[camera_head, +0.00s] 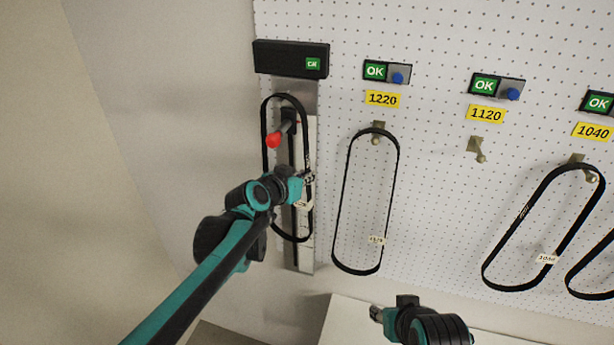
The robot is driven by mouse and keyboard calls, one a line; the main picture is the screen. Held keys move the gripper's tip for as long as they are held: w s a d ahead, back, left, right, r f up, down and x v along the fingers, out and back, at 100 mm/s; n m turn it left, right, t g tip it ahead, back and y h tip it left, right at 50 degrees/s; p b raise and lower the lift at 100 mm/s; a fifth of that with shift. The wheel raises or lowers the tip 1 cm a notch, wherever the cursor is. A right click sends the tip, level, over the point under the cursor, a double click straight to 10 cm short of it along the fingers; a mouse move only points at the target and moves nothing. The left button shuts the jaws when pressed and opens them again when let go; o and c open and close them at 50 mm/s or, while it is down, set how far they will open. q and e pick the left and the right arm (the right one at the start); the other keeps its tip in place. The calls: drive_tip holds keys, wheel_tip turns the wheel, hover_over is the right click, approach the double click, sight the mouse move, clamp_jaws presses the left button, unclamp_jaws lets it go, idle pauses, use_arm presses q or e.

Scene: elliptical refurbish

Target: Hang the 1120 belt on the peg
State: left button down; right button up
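A black loop belt (265,150) hangs around the upright measuring fixture (305,255) at the left, and a small white tag shows near its right strand. What its tag reads is too small to tell. The peg (478,150) under the yellow 1120 label (486,114) is bare. My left gripper (308,180) is at the right strand of the belt on the fixture; whether its fingers are closed on it is too small to tell. My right gripper (375,313) is low in the middle, away from the belts, and its fingers are not clear.
A belt (335,220) hangs on the peg under the 1220 label (382,99). Another belt (497,255) hangs on the peg under the 1040 label (593,131), with part of one more at the right edge. The fixture has a red-tipped handle (274,140). A white surface (345,325) lies below.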

use_arm(q)
drive_tip(key=c, duration=1.6)
unclamp_jaws()
drive_tip(key=shift+c, duration=0.2)
drive_tip(key=v, duration=1.2)
drive_tip(key=s+a+f+n+g+y+b, duration=0.1)
drive_tip(key=s+a+f+b, duration=0.3)
drive_tip(key=f+b, duration=0.6)
drive_tip(key=s+a+f+n+g+y+b, duration=0.2)
drive_tip(key=s+f+b, duration=0.7)
drive_tip(key=f, duration=1.4)
drive_tip(key=s+a+f+n+g+y+b, duration=0.1)
drive_tip(key=s+a+f+n+y+b, duration=0.1)
drive_tip(key=s+a+f+b, duration=0.5)
wheel_tip(320, 180, down, 10)
drive_tip(key=y+b, duration=0.1)
drive_tip(key=b, duration=0.4)
drive_tip(key=shift+g+y+b, duration=0.3)
drive_tip(key=shift+g+b, duration=0.05)
drive_tip(key=shift+g, duration=0.05)
